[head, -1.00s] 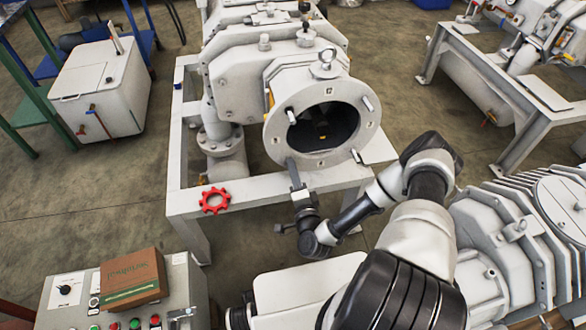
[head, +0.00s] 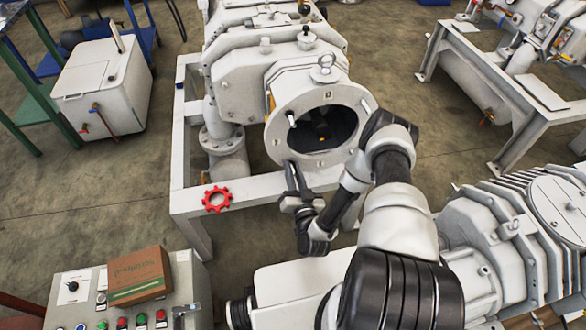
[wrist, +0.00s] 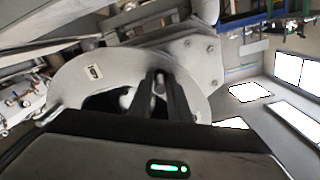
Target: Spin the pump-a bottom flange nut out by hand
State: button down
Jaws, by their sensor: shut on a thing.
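The pump's round open flange (head: 280,143) faces me, with a dark bore inside and short studs standing out of its face. My gripper (head: 290,170) reaches up to the flange's lower left edge. In the wrist view, my gripper's two dark fingers (wrist: 164,82) point at the flange ring (wrist: 75,82) and are close together on a small pale piece at a stud. I take this for the bottom flange nut; it is mostly hidden between the fingers, and its thread cannot be seen.
A red handwheel (head: 217,199) sits on the pump's frame, left of my gripper. A control box (head: 180,285) with a cardboard box (head: 139,274) on it stands at the lower left. A ribbed grey machine (head: 510,235) is close on the right.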

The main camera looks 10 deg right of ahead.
jog(key=n, duration=0.2)
jog(key=n+p, duration=0.1)
jog(key=n, duration=0.2)
jog(key=shift+w+a+r+n, duration=0.15)
jog(key=shift+w+r+n, duration=0.1)
jog(key=shift+n, duration=0.15)
jog(key=n+p, duration=0.1)
jog(key=n, duration=0.4)
dwell(0.4)
jog(key=c, duration=1.7)
grip_release()
jog(key=shift+f, duration=0.1)
jog(key=shift+o, duration=0.2)
jog(key=shift+s+f, duration=0.1)
jog(key=shift+s, duration=0.05)
